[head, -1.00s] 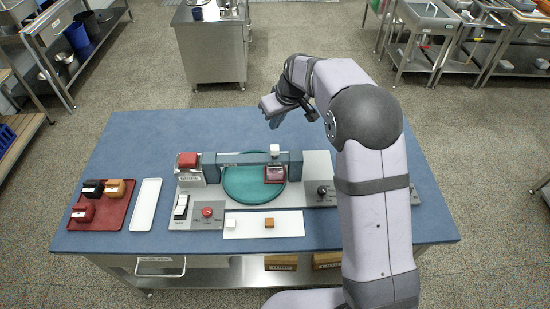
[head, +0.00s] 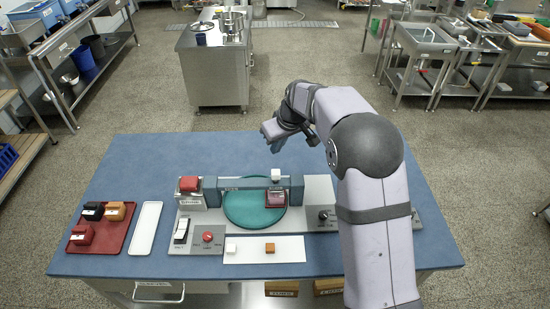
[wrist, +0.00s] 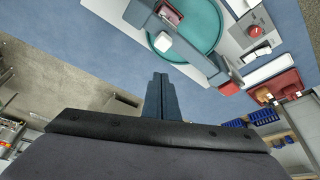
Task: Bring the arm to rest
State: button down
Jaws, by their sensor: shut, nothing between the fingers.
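My gripper (head: 272,140) is raised above the far part of the blue table (head: 140,170), beyond the machine. Its fingers are together and hold nothing. In the wrist view, my gripper (wrist: 162,92) shows as two closed dark fingers, apart from everything around it. The machine has a round green disc (head: 243,208) under a grey-blue crossbar (head: 226,184). A white block (head: 276,174) is at the bar's right part, above a dark reddish block (head: 276,199) over the disc.
A red tray (head: 108,238) with black, orange and red blocks is at the left, beside an empty white tray (head: 145,228). A white plate (head: 290,250) bears a white and an orange block. A red button block (head: 189,184) and a switch (head: 181,230) flank the disc's left.

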jog(key=s+d+f+m+g+h, duration=0.1)
jog(key=s+d+f+m+g, duration=0.1)
jog(key=s+f, duration=0.4)
jog(key=s+d+f+m+g, duration=0.2)
jog(key=s+f, duration=0.2)
jog(key=s, duration=0.4)
jog(key=s+d+r+m+g+h, duration=0.1)
jog(key=s+d, duration=0.2)
jog(key=s, duration=0.8)
jog(key=s+d+r+g, duration=0.1)
jog(key=s+d, duration=0.3)
jog(key=s, duration=0.6)
jog(key=r+t, duration=0.1)
jog(key=r, duration=0.1)
jog(key=d+r+m+t, duration=0.1)
jog(key=r, duration=0.1)
jog(key=shift+w+d, duration=0.15)
jog(key=shift+d, duration=0.05)
jog(key=c, duration=2.5)
grip_release()
